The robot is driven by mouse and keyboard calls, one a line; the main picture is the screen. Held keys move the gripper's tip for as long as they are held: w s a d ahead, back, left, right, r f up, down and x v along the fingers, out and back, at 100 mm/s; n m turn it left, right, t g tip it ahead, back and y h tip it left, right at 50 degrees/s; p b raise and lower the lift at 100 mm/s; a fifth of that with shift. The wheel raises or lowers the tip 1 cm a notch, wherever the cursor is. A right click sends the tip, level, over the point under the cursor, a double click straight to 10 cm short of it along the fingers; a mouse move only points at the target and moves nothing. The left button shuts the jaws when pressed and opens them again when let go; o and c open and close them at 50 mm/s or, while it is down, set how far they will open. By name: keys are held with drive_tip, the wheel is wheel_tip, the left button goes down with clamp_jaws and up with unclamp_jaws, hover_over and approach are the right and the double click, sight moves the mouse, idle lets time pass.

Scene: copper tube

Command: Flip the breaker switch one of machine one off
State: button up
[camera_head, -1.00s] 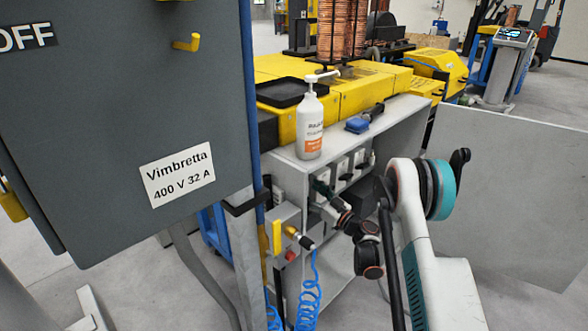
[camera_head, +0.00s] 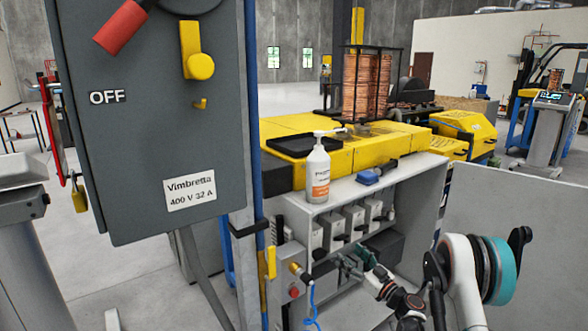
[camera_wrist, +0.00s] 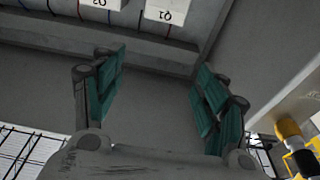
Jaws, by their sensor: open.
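A row of light grey breaker boxes with dark levers (camera_head: 354,219) sits inside the open grey cabinet (camera_head: 418,203). Their labels are too small to read in the head view. In the wrist view the Q1 box (camera_wrist: 172,12) and the Q2 box (camera_wrist: 101,4) show upside down at the top edge, cut off by the frame. Their levers are not clearly visible there. My gripper (camera_head: 350,266) is in front of the cabinet, below the breaker row. In the wrist view its green-padded fingers (camera_wrist: 158,62) are apart with nothing between them.
A large grey Vimbretta box (camera_head: 150,140) with a red handle and OFF label stands at the left. A pump bottle (camera_head: 317,175) stands on the cabinet top. An open door panel (camera_head: 525,235) is at the right. A small control box (camera_head: 289,270) is left of my gripper.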

drive_tip(key=s+a+r+g+h, duration=0.1)
drive_tip(key=s+a+r+g, duration=0.15)
drive_tip(key=r, duration=0.35)
drive_tip(key=s+a+r+g, duration=0.1)
drive_tip(key=a+r+g, duration=0.15)
drive_tip(key=r, duration=0.35)
drive_tip(key=s+a+r+m+g+h, duration=0.1)
drive_tip(key=s+a+r+m+h, duration=0.15)
drive_tip(key=s+r, duration=0.65)
drive_tip(key=s+d+f+m+g+h, duration=0.1)
drive_tip(key=s+d+h, duration=0.3)
drive_tip(key=s, duration=1.3)
drive_tip(key=s+d+f+m+g+h, duration=0.2)
drive_tip(key=s+d+m+h, duration=0.1)
drive_tip(key=s, duration=1.5)
drive_tip(key=shift+d+f+m+h, duration=0.15)
drive_tip(key=shift+d+m+h, duration=0.25)
drive_tip(key=shift+h, duration=0.25)
